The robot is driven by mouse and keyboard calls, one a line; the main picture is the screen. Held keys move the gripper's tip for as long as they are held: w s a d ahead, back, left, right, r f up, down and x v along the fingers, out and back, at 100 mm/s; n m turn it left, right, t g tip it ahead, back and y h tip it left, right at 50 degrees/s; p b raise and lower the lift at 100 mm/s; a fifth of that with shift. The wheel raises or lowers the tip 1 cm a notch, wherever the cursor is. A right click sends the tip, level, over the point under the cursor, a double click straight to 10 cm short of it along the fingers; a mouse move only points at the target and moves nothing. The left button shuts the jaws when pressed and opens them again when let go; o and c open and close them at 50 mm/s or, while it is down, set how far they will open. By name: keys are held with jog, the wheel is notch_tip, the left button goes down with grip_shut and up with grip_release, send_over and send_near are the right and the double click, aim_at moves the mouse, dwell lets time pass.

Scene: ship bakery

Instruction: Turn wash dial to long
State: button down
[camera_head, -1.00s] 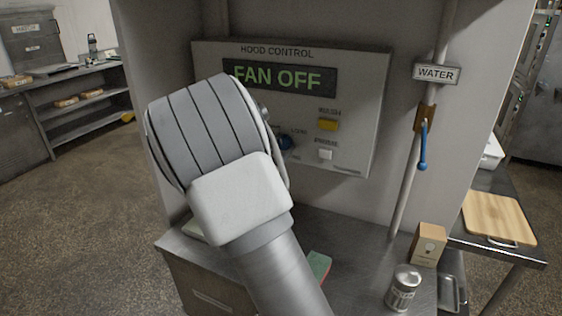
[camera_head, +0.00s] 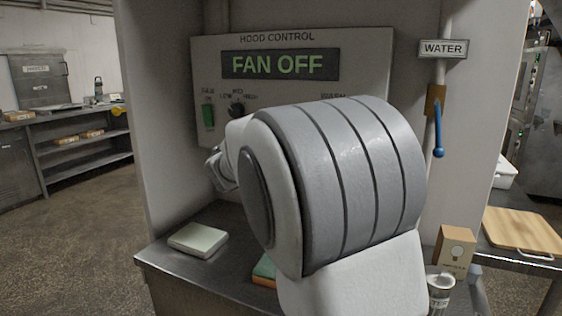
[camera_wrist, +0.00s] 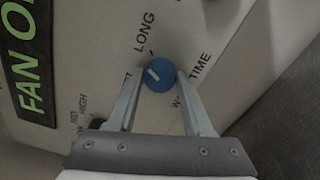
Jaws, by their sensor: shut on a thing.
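The wash dial (camera_wrist: 163,82) is a round blue knob with a short white pointer mark, seen in the wrist view. My gripper (camera_wrist: 158,75) is shut on it, one finger on each side. The mark points up and left in that view, between the LONG label (camera_wrist: 145,33) with its tick and a partly hidden label ending in T. The words WASH TIME (camera_wrist: 196,76) lie to the right, partly covered by a finger. In the head view my arm hides the dial and my fingers; the hood control panel (camera_head: 212,70) shows behind.
The display (camera_head: 278,65) reads FAN OFF. A green switch (camera_head: 208,115) and a black knob (camera_head: 236,110) are on the panel's left. A water pipe with a blue lever (camera_head: 438,135) stands at right. A box (camera_head: 455,250) and a can (camera_head: 440,290) stand on the counter below.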

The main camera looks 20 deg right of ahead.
jog(key=m+b, duration=0.3)
jog(key=b, duration=0.2)
jog(key=shift+f, duration=0.15)
jog(key=shift+m+b, duration=0.4)
jog(key=shift+b, duration=0.25)
jog(key=shift+c, duration=1.5)
grip_release()
jog(key=p+v, duration=0.1)
jog(key=v, duration=1.6)
jog(key=shift+a+r, duration=0.2)
jog(key=shift+r, duration=0.05)
jog(key=shift+s, duration=0.15)
